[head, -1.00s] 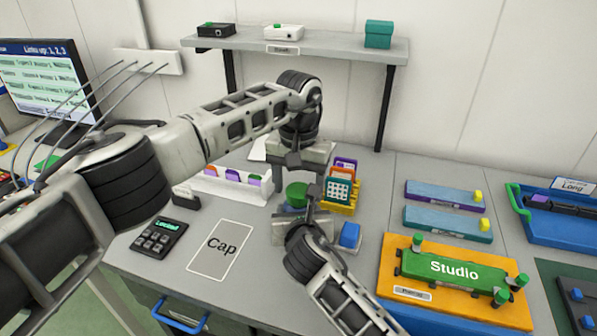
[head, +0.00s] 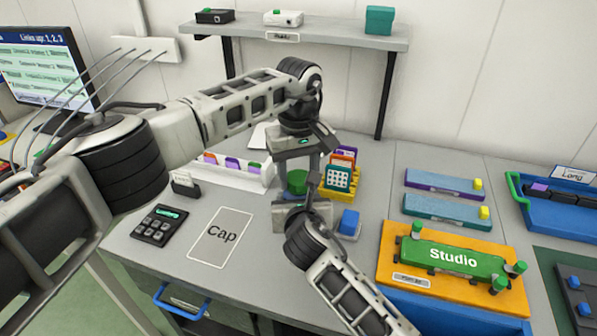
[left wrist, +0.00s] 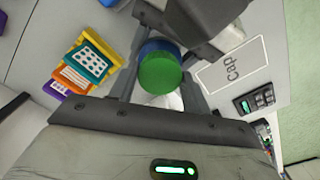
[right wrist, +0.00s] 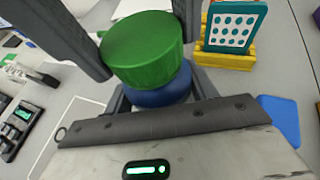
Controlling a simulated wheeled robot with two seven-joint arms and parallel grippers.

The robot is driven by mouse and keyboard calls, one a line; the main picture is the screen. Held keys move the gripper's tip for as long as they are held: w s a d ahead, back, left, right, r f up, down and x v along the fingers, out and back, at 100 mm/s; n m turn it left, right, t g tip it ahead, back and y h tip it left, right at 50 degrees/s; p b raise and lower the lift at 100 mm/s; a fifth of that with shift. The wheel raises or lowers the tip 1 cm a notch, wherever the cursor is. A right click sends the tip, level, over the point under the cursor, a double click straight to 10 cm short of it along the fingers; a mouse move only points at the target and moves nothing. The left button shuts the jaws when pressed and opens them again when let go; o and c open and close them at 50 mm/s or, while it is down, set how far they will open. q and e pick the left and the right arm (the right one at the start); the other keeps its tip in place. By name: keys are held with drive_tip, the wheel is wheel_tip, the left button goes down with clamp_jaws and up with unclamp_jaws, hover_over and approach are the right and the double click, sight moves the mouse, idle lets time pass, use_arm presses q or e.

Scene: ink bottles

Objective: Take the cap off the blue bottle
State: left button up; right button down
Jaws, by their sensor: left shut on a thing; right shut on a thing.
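The blue bottle (right wrist: 160,96) stands upright under its green cap (right wrist: 142,48), which sits directly above it with no gap that I can see. In the left wrist view the round cap (left wrist: 160,74) covers most of the blue bottle (left wrist: 152,46). My left gripper (head: 297,174) reaches down from above and is shut on the cap. My right gripper (head: 300,200) comes from the front and is shut on the bottle's body below the cap. In the head view the cap (head: 297,182) shows between the grippers, and the bottle is mostly hidden.
A mat marked Cap (head: 221,236) lies bare to the left. A keypad (head: 160,225) is beyond it. A yellow card rack (head: 352,184) and a blue block (head: 349,222) stand close to the right. An orange tray (head: 390,265) with a green Studio piece is further right.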

use_arm(q)
drive_tip(key=n, duration=0.5)
use_arm(e)
drive_tip(key=shift+f, duration=0.1)
use_arm(q)
drive_tip(key=n, duration=0.4)
drive_tip(key=o, duration=1.1)
drive_tip(key=shift+r, duration=0.1)
